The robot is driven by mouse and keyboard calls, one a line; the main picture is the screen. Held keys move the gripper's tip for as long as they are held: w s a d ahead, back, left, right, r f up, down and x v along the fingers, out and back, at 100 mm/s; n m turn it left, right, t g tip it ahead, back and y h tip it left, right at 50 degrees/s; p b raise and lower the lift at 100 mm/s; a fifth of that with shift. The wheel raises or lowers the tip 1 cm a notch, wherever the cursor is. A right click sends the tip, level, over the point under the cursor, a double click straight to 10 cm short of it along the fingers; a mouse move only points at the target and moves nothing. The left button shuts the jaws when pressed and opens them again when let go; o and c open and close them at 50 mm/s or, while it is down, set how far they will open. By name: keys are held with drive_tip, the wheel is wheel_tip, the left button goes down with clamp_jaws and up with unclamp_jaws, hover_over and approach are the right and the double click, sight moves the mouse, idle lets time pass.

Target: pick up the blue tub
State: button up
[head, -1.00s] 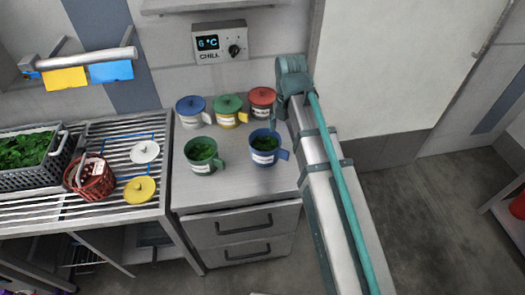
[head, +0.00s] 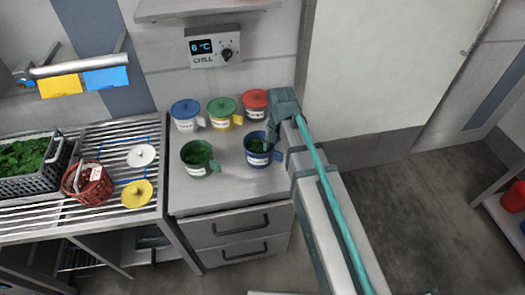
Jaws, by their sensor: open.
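The blue tub (head: 255,158) stands upright on the right part of the steel counter. It has no lid, holds green leaves and bears a white label. My gripper (head: 271,137) comes down at the tub's right rear side and overlaps its rim and handle side in the head view. The jaws are open. Whether a finger touches the tub or reaches inside it cannot be told, as my wrist and arm hide part of that side.
A green tub (head: 198,168) with leaves stands left of the blue tub. Behind are lidded tubs with blue (head: 185,108), green (head: 222,106) and red (head: 255,99) lids. A slatted rack (head: 110,134) at left holds a black crate (head: 62,166), a red basket (head: 88,190) and loose white and yellow lids.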

drive_tip(key=shift+f, duration=1.1)
clamp_jaws()
